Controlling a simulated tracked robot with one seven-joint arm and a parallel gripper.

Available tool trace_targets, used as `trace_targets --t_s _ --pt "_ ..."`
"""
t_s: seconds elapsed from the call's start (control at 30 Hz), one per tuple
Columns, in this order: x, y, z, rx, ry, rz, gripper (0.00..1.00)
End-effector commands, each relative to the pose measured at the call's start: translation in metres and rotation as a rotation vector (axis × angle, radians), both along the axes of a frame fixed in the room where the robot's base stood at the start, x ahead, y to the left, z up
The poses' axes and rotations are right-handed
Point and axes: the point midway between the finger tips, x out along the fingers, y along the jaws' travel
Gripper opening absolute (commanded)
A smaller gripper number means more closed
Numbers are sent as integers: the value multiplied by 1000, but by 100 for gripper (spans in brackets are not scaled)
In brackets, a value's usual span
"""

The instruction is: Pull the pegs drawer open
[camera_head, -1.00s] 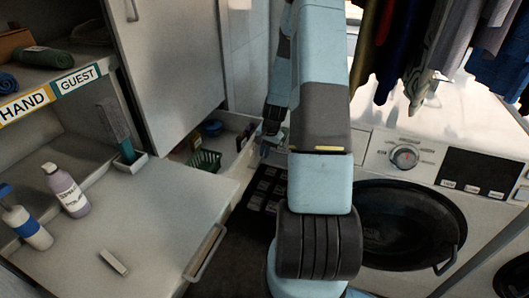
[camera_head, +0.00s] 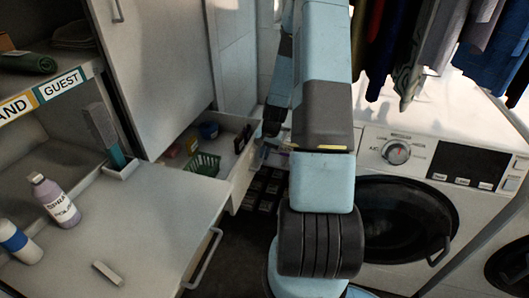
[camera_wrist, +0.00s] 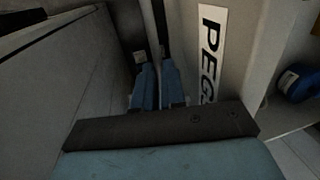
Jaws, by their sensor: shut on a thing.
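The pegs drawer (camera_head: 241,178) stands open below the tall cabinet in the head view, with its inside showing. In the wrist view its front panel (camera_wrist: 238,40) carries a label reading "PEG", the rest hidden by my gripper. My gripper (camera_wrist: 158,70) has its two blue fingers shut on the drawer's upright bar handle (camera_wrist: 153,28), beside the label. In the head view my gripper (camera_head: 262,152) is small and dark at the drawer's front, partly hidden by my arm.
The drawer holds a green basket (camera_head: 203,164) and a blue round item (camera_head: 208,130). A worktop (camera_head: 150,220) with a purple-grey bottle (camera_head: 55,200) stands at left. The washing machine (camera_head: 400,200) is at right. A dark rack (camera_head: 265,188) sits on the floor beyond the drawer.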

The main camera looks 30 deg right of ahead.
Motion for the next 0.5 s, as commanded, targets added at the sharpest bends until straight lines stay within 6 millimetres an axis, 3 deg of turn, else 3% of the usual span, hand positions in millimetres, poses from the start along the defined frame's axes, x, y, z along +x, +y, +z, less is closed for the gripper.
trace_targets --t_s 0.43,0.47,0.5 --pt "-3 5 -1 2 3 19 0" --pt "-3 5 -1 2 3 19 13" --pt "-3 5 -1 2 3 19 17"
